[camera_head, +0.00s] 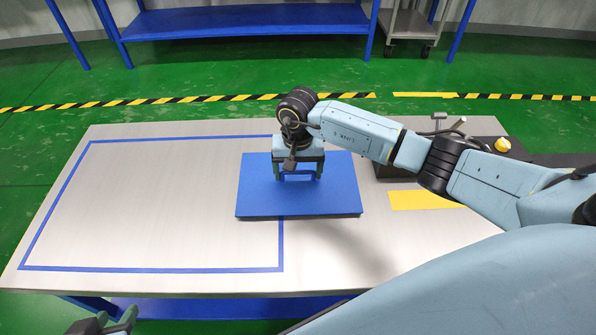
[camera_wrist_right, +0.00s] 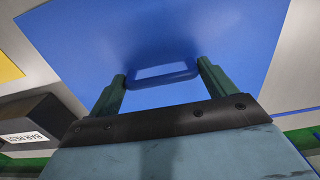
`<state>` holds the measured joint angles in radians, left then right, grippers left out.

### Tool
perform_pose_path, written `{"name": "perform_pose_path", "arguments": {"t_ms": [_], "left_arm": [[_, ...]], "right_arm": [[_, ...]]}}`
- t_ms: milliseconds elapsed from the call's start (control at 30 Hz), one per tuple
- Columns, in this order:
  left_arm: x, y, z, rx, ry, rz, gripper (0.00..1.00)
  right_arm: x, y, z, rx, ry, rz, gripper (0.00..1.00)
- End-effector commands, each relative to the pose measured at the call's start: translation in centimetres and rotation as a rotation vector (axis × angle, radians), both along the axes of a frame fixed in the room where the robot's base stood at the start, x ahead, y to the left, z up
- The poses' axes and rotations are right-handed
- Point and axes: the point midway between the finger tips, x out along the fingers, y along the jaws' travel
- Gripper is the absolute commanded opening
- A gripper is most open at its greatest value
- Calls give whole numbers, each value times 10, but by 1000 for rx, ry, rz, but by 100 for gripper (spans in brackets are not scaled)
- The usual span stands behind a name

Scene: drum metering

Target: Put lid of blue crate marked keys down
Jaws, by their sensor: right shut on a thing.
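The blue lid (camera_head: 256,198) is a flat panel over the middle of the table, and it fills much of the right wrist view (camera_wrist_right: 240,35). My right gripper (camera_head: 299,177) is above it, shut on the lid's blue loop handle (camera_wrist_right: 163,72), with a finger at each end. The lid looks level and raised, with a soft shadow on the table in front of it. No crate body or keys marking shows. My left gripper (camera_head: 104,322) is at the bottom left edge, partly cut off, away from the lid; its opening is unclear.
Blue tape (camera_head: 150,268) outlines a large empty area on the left of the table (camera_head: 350,270); the lid overlaps its right side. A yellow patch (camera_head: 420,200) and dark equipment (camera_head: 395,172) lie right. A dark box with a white label (camera_wrist_right: 35,125) shows in the wrist view.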

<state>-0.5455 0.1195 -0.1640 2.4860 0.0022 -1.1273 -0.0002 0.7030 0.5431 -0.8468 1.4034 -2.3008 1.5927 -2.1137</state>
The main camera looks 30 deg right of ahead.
Motion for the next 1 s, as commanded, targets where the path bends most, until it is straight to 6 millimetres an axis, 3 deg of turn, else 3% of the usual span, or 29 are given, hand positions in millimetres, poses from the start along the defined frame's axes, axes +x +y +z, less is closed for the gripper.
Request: {"name": "perform_pose_path", "arguments": {"t_ms": [633,667,700,800,1000], "left_arm": [[8,-4,6,-15,-58,-5,36],[8,-4,7,-16,-62,-6,36],[8,-5,7,-17,-65,-6,36],[8,-5,7,-18,-66,-7,36],[8,-5,8,-18,-66,-7,36]], "right_arm": [[1,0,-2,0,-2,-1,50],[0,0,-3,0,0,-1,85],[0,0,-3,0,0,-1,90],[0,0,-3,0,0,-1,100],[0,0,-2,0,0,-1,100]]}}
